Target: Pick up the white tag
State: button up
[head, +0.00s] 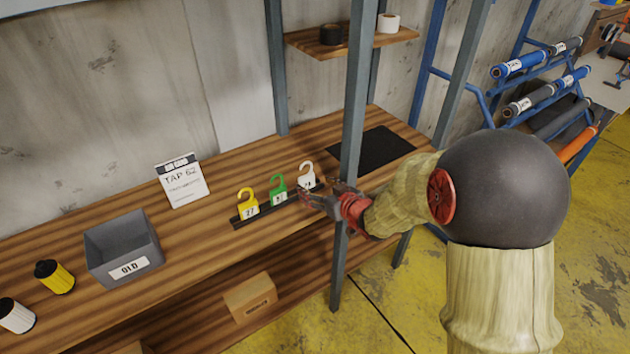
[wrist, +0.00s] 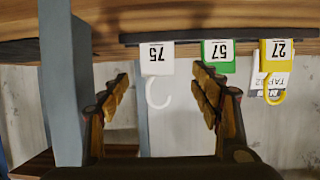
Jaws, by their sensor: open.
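The white tag (head: 307,174) hangs or stands upright at the right end of a dark holder strip on the wooden bench, with a hook at its top. In the wrist view, which is upside down, the white tag (wrist: 157,58) reads 75. My gripper (head: 321,196) is open and empty, close to the tag in the head view. In the wrist view, the white tag and its hook appear between the two fingers of my gripper (wrist: 160,76), with no visible contact. The tag's lower part is partly hidden in the head view.
A green tag (head: 278,189) reading 57 and a yellow tag (head: 247,204) reading 27 share the dark strip (head: 263,214). A blue-grey post (head: 352,130) rises close beside my gripper. A grey bin (head: 122,248) and a sign (head: 181,181) stand farther left.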

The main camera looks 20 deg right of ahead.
aim_at(308, 181)
jog(key=x, duration=0.1)
jog(key=b+x, duration=0.1)
jog(key=x, duration=0.1)
jog(key=b+x, duration=0.1)
jog(key=x, duration=0.1)
jog(key=shift+w+d+f, duration=0.1)
jog(key=shift+d+f, duration=0.1)
jog(key=shift+f, duration=0.3)
jog(key=shift+w+a, duration=0.1)
jog(key=shift+w, duration=0.2)
jog(key=shift+c, duration=1.1)
jog(key=c, duration=0.8)
jog(key=shift+c, duration=0.4)
jog(key=shift+r, duration=0.1)
